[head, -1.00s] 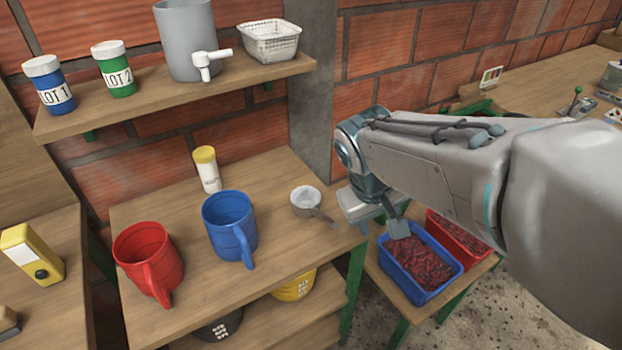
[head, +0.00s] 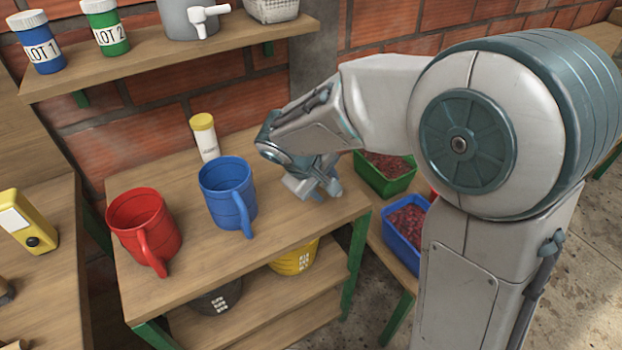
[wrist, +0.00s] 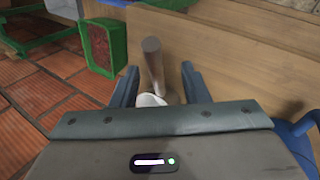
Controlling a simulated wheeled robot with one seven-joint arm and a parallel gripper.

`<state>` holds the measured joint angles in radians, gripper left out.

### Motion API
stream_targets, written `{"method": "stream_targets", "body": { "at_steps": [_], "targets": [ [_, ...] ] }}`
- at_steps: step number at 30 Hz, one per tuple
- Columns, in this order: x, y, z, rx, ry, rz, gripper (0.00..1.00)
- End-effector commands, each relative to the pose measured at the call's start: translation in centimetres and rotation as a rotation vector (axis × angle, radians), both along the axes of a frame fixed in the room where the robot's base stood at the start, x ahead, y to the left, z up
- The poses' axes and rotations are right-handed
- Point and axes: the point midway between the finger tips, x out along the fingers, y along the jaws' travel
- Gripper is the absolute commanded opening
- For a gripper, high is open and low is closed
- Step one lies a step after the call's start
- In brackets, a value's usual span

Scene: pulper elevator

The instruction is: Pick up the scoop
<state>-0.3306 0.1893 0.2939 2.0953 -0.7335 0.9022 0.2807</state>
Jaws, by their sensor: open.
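The scoop (wrist: 153,67) shows in the wrist view, its brown-grey handle pointing away from me and part of its pale bowl near my gripper's palm. The handle lies between the two fingers of my gripper (wrist: 159,72), with a gap on each side. My gripper is open and holds nothing. In the head view my gripper (head: 318,190) is low over the right end of the table, and my wrist hides the scoop there.
A blue mug (head: 228,190) stands left of my gripper, with a red mug (head: 143,228) farther left. A yellow-capped bottle (head: 204,138) stands behind. The shelf (head: 160,78) runs above. Green (head: 385,185) and blue (head: 403,235) crates sit lower at right.

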Motion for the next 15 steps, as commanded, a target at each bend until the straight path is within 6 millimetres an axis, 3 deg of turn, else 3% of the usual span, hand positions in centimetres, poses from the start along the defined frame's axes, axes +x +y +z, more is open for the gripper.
{"method": "stream_targets", "body": {
  "at_steps": [15],
  "targets": [
    [2.5, -1.8, -4.5, -0.001, 0.001, 0.000, 0.41]
  ]
}}
